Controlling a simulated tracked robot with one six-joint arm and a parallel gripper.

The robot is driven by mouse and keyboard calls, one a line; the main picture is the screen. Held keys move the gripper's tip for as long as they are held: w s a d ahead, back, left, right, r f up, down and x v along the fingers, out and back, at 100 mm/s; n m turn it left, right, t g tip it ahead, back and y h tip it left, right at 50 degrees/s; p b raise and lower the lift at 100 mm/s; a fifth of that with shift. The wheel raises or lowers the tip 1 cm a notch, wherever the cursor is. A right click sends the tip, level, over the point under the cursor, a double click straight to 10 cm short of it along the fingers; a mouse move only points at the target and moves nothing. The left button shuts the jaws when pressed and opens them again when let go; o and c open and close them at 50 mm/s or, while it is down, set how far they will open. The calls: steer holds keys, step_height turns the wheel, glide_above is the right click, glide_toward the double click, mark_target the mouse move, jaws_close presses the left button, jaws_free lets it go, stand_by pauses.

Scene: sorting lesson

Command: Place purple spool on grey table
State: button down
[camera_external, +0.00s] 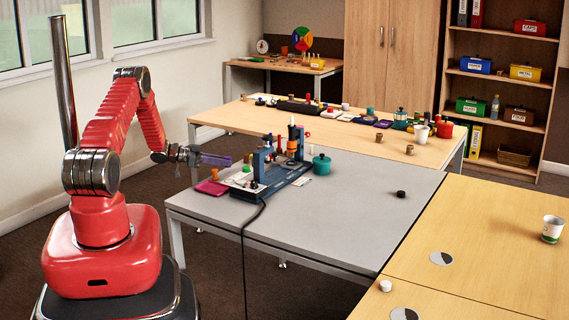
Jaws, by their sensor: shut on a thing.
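My red arm reaches in from the left, and my gripper (196,157) is shut on a purple thing (216,160), which I take for the purple spool. It sticks out to the right of the jaws, lying roughly level. It shows above the far left part of the grey table (335,225), and it looks raised off the top. The jaws are small in this view, so their exact grip on the spool is not clear.
On the grey table's left part stand a blue device (275,165), a teal pot (321,164) and a magenta item (212,187). A black disc (401,194) lies on the right. The table's middle and front are clear. A crowded wooden table (345,140) stands behind.

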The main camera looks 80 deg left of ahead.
steer(key=shift+f, duration=1.15)
steer(key=c, duration=1.8)
jaws_free()
steer(key=shift+f, duration=0.1)
steer(key=shift+o, duration=0.2)
steer(key=v, duration=1.2)
